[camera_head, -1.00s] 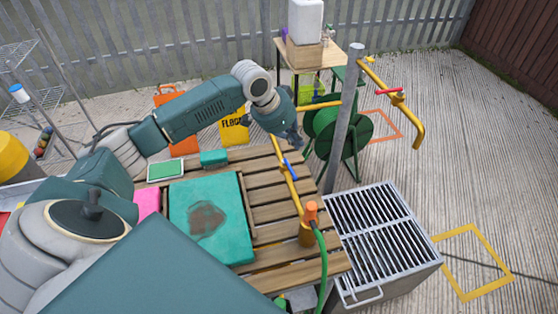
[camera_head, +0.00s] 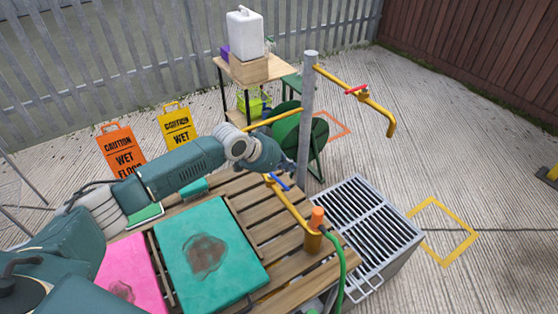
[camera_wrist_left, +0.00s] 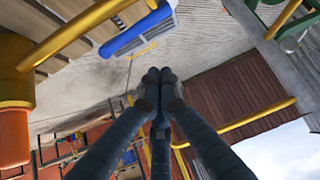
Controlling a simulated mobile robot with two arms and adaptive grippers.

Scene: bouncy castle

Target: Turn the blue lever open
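The blue lever (camera_head: 279,182) sits on a yellow pipe (camera_head: 289,208) that rises from the wooden slatted table. In the left wrist view the blue lever (camera_wrist_left: 136,31) is at the upper left, beside the yellow pipe (camera_wrist_left: 75,33) and roughly in line with it. My left gripper (camera_head: 287,162) is just above and behind the lever in the head view. In the left wrist view the fingertips of my left gripper (camera_wrist_left: 158,77) are together with nothing between them, apart from the lever in the picture. My right gripper is not in view.
An orange-topped fitting (camera_head: 316,218) with a green hose stands at the pipe's near end. A grey post (camera_head: 306,120) with another yellow pipe and red lever (camera_head: 356,89) stands behind. A metal grate (camera_head: 362,225) is right of the table. Teal mat (camera_head: 240,262) lies left.

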